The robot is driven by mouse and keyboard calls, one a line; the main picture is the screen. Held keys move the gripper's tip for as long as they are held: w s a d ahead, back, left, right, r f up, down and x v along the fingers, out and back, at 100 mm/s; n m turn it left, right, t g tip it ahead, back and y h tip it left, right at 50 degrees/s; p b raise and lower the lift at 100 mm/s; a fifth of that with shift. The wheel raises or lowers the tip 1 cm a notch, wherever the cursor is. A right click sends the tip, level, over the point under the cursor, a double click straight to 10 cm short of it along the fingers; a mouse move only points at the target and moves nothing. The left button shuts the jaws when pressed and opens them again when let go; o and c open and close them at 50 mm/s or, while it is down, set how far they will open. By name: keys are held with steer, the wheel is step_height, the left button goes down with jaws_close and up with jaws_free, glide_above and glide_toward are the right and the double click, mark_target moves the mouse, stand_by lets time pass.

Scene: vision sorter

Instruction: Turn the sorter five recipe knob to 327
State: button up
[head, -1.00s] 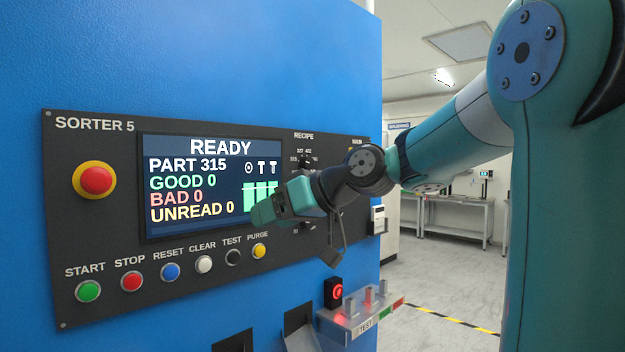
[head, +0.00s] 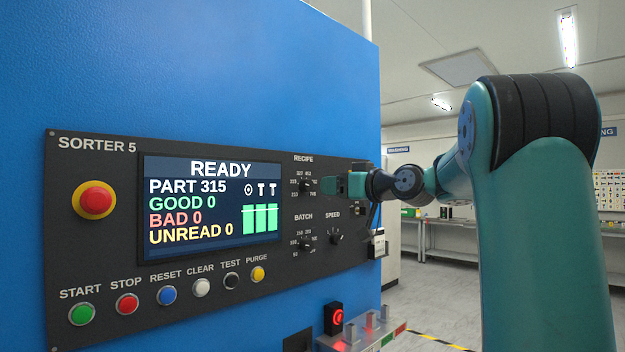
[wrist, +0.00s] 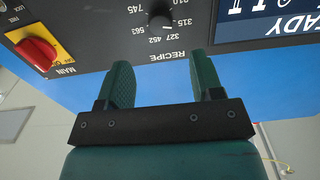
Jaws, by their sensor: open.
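The recipe knob (head: 306,186) is a dark round knob on the black Sorter 5 panel, right of the display. In the wrist view the knob (wrist: 161,17) shows upside down at the top, ringed by printed numbers including 315, 327 and 452. Its exact pointer direction is hard to make out. The display (head: 212,205) reads READY and PART 315. My gripper (head: 328,185) is just right of the knob in the head view. In the wrist view my gripper (wrist: 162,72) has its two green fingers apart and empty, with the knob beyond the gap between them, not touched.
The batch knob (head: 306,245) and speed knob (head: 335,237) sit below the recipe knob. A red main switch (wrist: 36,52) on a yellow plate is near it in the wrist view. A red emergency button (head: 95,200) is at the panel's left. A small shelf (head: 362,332) juts out below.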

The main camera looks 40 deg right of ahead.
mark_target(310, 185)
steer(key=w+p, duration=0.1)
steer(key=w, duration=0.3)
steer(key=w+p, duration=0.2)
steer(key=w, duration=0.2)
steer(key=shift+w+a, duration=0.2)
steer(key=shift+w, duration=0.1)
steer(key=c, duration=0.9)
